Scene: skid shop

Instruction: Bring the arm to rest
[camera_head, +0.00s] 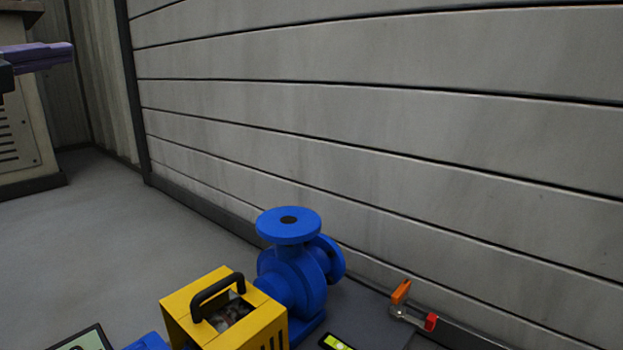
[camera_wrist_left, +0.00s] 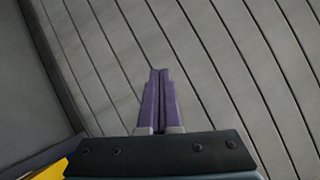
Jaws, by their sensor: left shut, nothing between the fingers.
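My left gripper (camera_head: 52,56) reaches in from the left edge in the head view, raised above the floor. Its purple fingers are pressed together with nothing between them. In the left wrist view the fingers (camera_wrist_left: 158,100) are shut and point toward the plank wall. They touch nothing that I can see. My right gripper is in neither view.
A grey plank wall (camera_head: 380,100) runs along the right and back. Below stand a blue pump (camera_head: 292,275) and a yellow guard box (camera_head: 225,320) with a black handle. A lever valve (camera_head: 410,312) sits at lower right. A beige cabinet (camera_head: 20,135) stands left. Floor (camera_head: 110,230) between is clear.

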